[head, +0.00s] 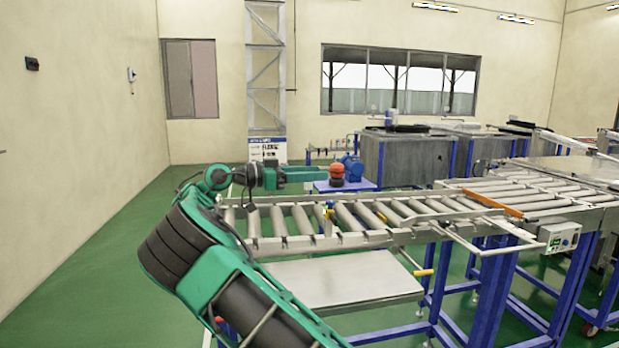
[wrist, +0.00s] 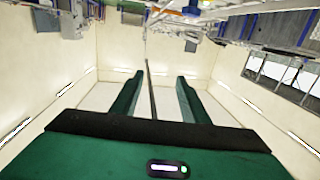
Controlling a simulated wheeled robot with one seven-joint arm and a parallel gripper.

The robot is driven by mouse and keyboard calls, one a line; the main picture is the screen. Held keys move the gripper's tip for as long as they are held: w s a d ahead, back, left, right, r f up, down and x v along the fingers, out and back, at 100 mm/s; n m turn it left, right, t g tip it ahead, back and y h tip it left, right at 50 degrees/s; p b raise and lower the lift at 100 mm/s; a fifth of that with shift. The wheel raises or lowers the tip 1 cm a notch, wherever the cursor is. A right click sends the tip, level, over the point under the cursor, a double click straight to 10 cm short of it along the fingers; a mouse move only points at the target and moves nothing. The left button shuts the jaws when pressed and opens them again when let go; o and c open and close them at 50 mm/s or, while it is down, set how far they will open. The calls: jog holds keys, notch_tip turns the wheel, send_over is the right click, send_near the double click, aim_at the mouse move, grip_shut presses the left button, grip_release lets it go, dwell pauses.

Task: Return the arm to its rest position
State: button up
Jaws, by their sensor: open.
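My gripper (head: 318,173) is at the end of my green and black arm, which bends up from the bottom of the head view and then points right. It is level, above the far left part of the roller conveyor (head: 290,245) in the picture. In the wrist view my gripper (wrist: 159,76) shows two dark green fingers standing apart, with nothing held between them. The wrist view looks upside down, with the floor equipment along its top edge.
A red-orange round part (head: 337,175) and a blue motor (head: 352,168) appear close to the fingertips; their depth is unclear. Grey tanks (head: 405,160) stand at the back. A flat metal plate (head: 345,283) lies below the conveyor. Green floor is free at left.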

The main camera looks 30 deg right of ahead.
jog(key=s+d+f+n+g+y, duration=0.1)
jog(key=s+d+f+y, duration=0.15)
jog(key=d, duration=0.45)
jog(key=s+d+f+n+y, duration=0.1)
jog(key=s+d+f+y, duration=0.1)
jog(key=s+d, duration=0.3)
jog(key=s+d+f+n+y, duration=0.3)
jog(key=s+d+f+y, duration=0.2)
jog(key=s+d+f, duration=0.45)
jog(key=s+a+f+n+t+y, duration=0.2)
jog(key=s+a+f+n+y, duration=0.2)
jog(key=s+a, duration=0.7)
jog(key=s+a+f+n+t+y, duration=0.1)
jog(key=s+a+f+n+y, duration=0.3)
jog(key=s+a, duration=0.7)
jog(key=s, duration=0.5)
jog(key=shift+s+a+f+t, duration=0.15)
jog(key=shift+f+t, duration=0.15)
jog(key=shift+t, duration=0.1)
jog(key=shift+c, duration=1.2)
